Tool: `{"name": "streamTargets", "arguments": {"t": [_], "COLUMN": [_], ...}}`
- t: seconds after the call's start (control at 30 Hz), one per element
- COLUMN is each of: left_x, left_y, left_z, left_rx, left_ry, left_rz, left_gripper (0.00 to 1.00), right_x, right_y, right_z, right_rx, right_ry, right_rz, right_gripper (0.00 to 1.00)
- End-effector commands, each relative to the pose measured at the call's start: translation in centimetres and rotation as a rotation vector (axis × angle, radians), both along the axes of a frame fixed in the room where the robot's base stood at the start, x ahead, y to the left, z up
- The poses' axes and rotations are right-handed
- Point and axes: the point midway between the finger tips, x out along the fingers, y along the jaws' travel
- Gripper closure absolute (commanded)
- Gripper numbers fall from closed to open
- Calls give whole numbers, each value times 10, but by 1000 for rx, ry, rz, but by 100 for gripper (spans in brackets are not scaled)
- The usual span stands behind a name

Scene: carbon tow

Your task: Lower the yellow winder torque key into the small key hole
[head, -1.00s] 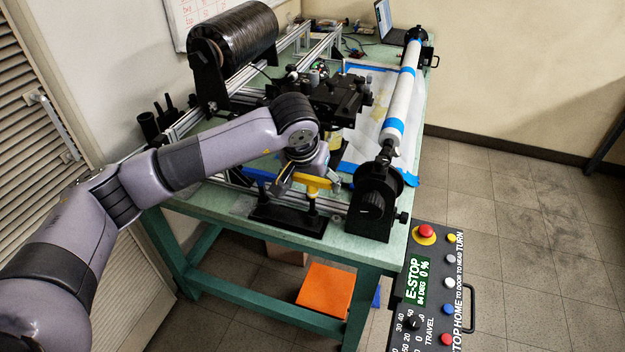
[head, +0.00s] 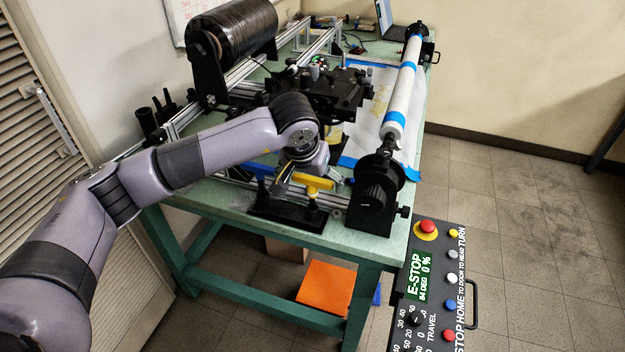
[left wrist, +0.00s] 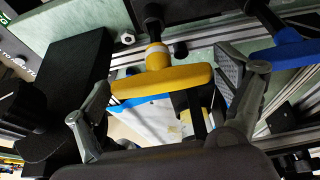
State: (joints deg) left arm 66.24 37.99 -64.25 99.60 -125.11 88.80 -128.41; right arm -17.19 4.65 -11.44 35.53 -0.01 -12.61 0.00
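The yellow winder torque key (head: 318,184) is upright at the front of the table, over the right side of a black stand (head: 287,218). Its T-shaped handle (left wrist: 160,80) lies crosswise in the left wrist view, its collar towards a black post (left wrist: 150,14). The key's lower end is hidden, so its depth in any hole cannot be told; I cannot make out the small key hole. My left gripper (head: 294,184) is around the handle, its fingers wide apart (left wrist: 168,96). The right finger's ribbed pad shows, seemingly with a narrow gap. My right gripper is out of view.
A blue handle (left wrist: 292,48) stands close by on the right in the left wrist view. In the head view, a black winder block with a knob (head: 375,197) is just right of the key. A control panel (head: 437,285) is at the lower right.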

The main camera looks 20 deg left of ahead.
Motion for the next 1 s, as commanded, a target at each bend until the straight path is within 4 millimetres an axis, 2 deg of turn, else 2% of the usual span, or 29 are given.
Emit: {"name": "streamTargets", "arguments": {"t": [0.1,0.4,0.53,0.67,1.0], "left_x": [0,0,-2,-10,-37], "left_y": [0,0,0,0,2], "left_z": [0,0,7,26,90], "left_rx": [0,0,0,-1,0], "left_ry": [0,1,-2,-4,-3], "left_rz": [0,0,-1,-1,-1], "left_gripper": [0,0,0,0,0], "right_x": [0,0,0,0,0], "right_y": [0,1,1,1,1], "right_z": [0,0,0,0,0], "right_rx": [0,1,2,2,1], "right_ry": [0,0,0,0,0], "right_rz": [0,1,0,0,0], "right_gripper": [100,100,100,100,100]}}
